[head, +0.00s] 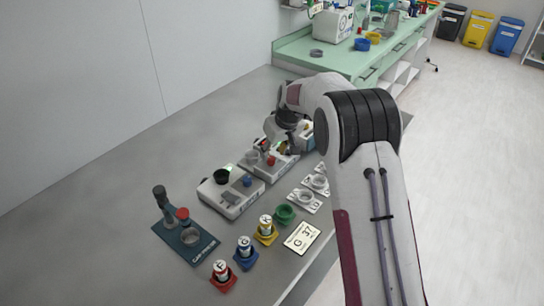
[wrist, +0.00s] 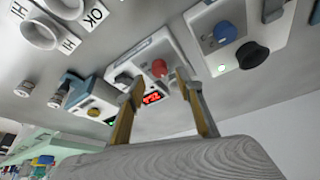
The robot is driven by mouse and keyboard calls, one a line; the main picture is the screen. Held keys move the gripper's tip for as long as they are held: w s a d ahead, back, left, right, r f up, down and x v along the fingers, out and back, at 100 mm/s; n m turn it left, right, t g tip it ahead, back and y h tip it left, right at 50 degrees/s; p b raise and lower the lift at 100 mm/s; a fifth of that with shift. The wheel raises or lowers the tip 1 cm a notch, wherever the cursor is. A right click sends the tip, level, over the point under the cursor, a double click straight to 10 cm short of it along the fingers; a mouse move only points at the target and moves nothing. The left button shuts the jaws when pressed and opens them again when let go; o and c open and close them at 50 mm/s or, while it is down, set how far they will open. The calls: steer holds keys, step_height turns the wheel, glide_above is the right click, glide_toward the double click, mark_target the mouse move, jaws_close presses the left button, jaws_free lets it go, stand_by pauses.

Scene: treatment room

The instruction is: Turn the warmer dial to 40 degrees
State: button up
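In the wrist view a white device with a red dial (wrist: 159,68) and a lit red number display (wrist: 152,98) sits just beyond my gripper (wrist: 160,80). The display's digits appear inverted and I cannot read them surely. My two fingers are apart, one on each side of the dial in the picture, with nothing visibly held. I cannot tell whether they touch it. In the head view this device (head: 255,165) stands mid-table with its red dial (head: 271,160), and my gripper is over its far side, partly hidden by my arm. No label identifies the warmer.
A white device (head: 230,195) with black and blue knobs stands nearer. Another device with a yellow knob (wrist: 94,112) is on the other side.

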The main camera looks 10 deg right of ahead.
mark_target(271, 158)
steer(key=shift+x, duration=1.75)
jaws_close()
